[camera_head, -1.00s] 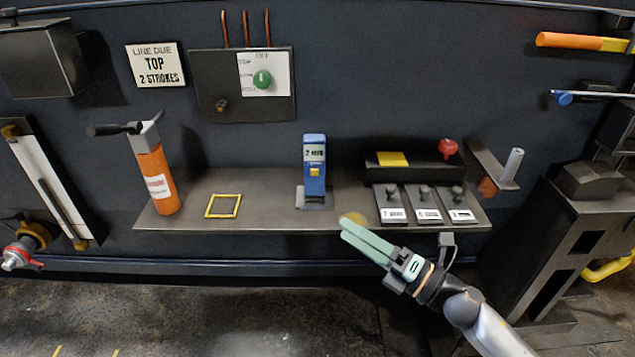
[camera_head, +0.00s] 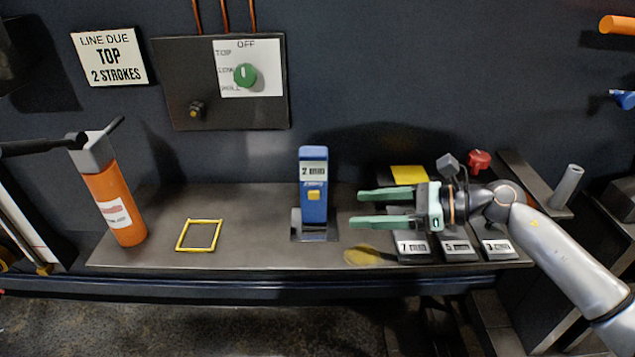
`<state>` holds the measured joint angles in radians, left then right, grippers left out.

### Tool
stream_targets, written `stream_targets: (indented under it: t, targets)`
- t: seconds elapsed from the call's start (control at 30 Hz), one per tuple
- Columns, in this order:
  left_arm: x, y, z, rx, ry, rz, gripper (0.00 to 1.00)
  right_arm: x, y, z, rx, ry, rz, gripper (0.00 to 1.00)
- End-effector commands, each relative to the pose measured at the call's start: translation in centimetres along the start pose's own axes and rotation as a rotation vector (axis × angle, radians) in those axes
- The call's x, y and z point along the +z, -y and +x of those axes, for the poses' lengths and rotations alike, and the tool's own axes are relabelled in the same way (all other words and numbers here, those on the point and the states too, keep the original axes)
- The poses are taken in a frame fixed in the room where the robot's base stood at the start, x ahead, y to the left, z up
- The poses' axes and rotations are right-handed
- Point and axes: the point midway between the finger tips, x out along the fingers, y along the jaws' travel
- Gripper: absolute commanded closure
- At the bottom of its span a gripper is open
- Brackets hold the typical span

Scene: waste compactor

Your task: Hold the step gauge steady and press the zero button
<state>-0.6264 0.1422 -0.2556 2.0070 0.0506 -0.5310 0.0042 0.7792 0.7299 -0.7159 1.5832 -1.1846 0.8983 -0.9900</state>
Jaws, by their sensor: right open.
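The step gauge (camera_head: 313,190) is a blue upright device on the shelf. Its display reads "2 mm", and a small yellow button (camera_head: 314,195) sits on its front below the display. It stands on a grey metal base (camera_head: 315,232). My right gripper (camera_head: 355,209) comes in from the right with its two green fingers apart, one above the other in the picture, pointing left at the gauge. Its fingertips are a short gap from the gauge's right side, with nothing between them. My left gripper is not in view.
An orange cylinder with a black handle (camera_head: 113,203) stands at the shelf's left. A yellow square outline (camera_head: 199,235) marks the shelf. Numbered grey blocks (camera_head: 413,248) and a yellow disc mark (camera_head: 368,255) lie right of the gauge. A panel with a green knob (camera_head: 245,75) hangs above.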

Motion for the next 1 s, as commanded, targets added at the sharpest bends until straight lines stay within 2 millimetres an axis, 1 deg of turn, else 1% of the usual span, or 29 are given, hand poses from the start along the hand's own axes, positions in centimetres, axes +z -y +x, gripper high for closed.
stream_targets:
  t: [0.17, 0.4, 0.6, 0.8, 1.0]
  targets:
    - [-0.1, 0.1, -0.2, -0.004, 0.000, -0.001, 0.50, 0.2, -0.1, 2.0, 0.002, 0.003, 0.001, 0.25]
    - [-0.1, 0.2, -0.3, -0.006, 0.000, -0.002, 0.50, 0.2, -0.1, 5.7, 0.002, 0.003, 0.002, 0.25]
    - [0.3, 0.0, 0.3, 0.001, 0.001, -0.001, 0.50, 0.0, 0.0, 8.2, 0.001, 0.004, 0.001, 0.25]
    - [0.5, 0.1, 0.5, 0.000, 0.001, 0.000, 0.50, 0.0, 0.0, 9.4, 0.000, 0.002, 0.001, 0.25]
    - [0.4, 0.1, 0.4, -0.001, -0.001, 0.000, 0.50, 0.1, 0.0, 9.6, 0.000, 0.002, 0.002, 0.25]
